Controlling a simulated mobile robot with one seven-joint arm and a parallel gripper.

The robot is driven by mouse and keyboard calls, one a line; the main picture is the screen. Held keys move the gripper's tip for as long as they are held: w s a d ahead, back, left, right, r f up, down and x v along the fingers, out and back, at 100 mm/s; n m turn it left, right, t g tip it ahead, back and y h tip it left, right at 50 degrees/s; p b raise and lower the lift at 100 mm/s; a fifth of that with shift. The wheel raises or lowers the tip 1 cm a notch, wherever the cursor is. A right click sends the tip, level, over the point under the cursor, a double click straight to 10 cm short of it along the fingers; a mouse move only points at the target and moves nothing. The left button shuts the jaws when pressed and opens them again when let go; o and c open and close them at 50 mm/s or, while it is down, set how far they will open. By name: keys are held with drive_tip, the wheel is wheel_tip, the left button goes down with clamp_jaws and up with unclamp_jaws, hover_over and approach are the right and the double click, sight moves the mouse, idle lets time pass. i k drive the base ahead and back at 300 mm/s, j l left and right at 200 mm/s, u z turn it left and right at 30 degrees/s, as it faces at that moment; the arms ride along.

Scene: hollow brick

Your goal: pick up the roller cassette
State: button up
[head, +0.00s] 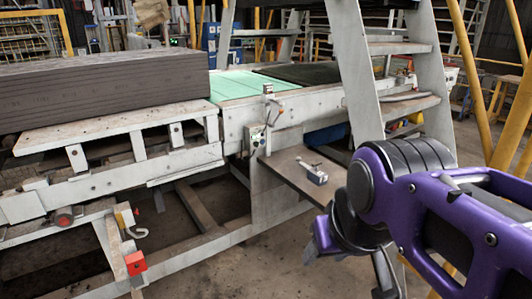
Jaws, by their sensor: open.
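A small grey metal block with a short arm on top, which looks like the roller cassette (315,173), lies on a narrow brown shelf (290,168) that juts out from the machine frame. Its fine detail is too small to make out. My gripper (345,246) is at the lower right, below the purple arm joint, nearer the camera and apart from the block. It is open, with nothing seen between its fingers.
A pale steel ladder (356,66) rises behind the shelf, and yellow railings (511,120) stand at the right. A stack of dark boards (110,92) lies on the white conveyor frame (120,125) at left. Bare concrete floor shows below the shelf.

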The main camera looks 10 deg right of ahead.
sight(316, 175)
drive_tip(key=z, duration=0.45)
drive_tip(key=u, duration=2.45)
drive_tip(key=z, duration=2.15)
drive_tip(key=i+z, duration=0.15)
drive_tip(key=z, duration=0.15)
drive_tip(key=i+j, duration=0.1)
drive_tip(key=i, duration=1)
drive_tip(key=j, duration=0.1)
